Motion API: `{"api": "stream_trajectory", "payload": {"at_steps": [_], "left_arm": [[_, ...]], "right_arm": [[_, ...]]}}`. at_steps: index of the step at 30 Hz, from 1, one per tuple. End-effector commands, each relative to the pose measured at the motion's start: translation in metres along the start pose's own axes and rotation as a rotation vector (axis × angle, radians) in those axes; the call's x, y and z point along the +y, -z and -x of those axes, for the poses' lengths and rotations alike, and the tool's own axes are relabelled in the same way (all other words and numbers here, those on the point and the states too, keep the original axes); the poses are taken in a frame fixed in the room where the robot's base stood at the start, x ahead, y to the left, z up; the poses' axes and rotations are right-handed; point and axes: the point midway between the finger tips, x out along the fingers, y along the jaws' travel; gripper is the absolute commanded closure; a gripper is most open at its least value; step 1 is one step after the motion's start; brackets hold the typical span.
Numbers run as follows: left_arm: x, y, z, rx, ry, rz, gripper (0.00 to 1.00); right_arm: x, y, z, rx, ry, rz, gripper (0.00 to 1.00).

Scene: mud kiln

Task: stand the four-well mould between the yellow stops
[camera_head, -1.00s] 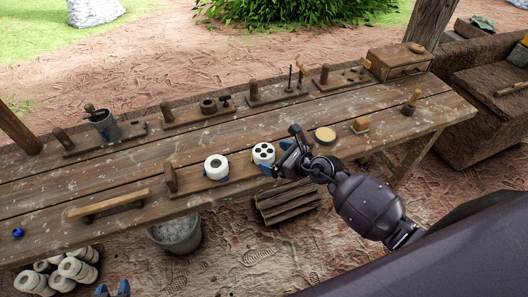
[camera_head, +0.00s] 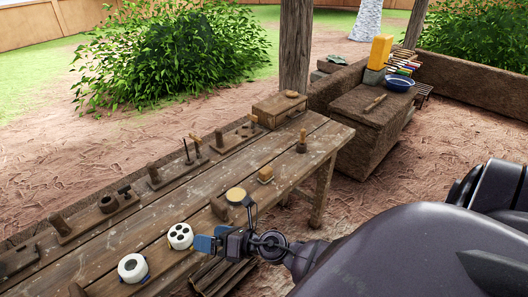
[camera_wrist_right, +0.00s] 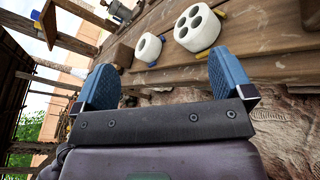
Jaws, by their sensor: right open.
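The four-well mould (camera_head: 180,236), a white round block with dark holes in its top, stands upright on a wooden board on the bench. It also shows in the right wrist view (camera_wrist_right: 198,28). My right gripper (camera_head: 208,238) is open with blue fingers, just right of the mould in the head view. In the wrist view the gap between its fingers (camera_wrist_right: 165,78) is empty, and the mould lies beyond the fingertips. My left gripper is out of view.
A white single-well mould (camera_head: 132,268) with blue stops stands left of the four-well mould. A round tan-topped piece (camera_head: 237,195) and a wooden block (camera_head: 265,174) lie farther along the bench. Boards with pegs line the back edge, with a wooden box (camera_head: 280,109) at the far end.

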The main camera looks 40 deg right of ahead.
Motion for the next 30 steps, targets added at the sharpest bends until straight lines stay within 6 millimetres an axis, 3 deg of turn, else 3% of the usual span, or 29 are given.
{"api": "stream_trajectory", "payload": {"at_steps": [5,13,24,30], "left_arm": [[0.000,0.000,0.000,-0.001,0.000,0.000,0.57],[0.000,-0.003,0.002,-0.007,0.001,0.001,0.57],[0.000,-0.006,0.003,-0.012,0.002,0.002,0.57],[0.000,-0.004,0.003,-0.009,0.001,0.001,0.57]], "right_arm": [[-0.002,-0.001,0.023,-0.167,0.027,-0.477,0.02],[-0.026,0.013,0.064,-0.413,0.104,-1.201,0.02],[-0.050,0.073,0.120,-0.709,0.244,-2.126,0.02],[-0.048,0.096,0.133,-0.779,0.287,-2.383,0.02]]}}
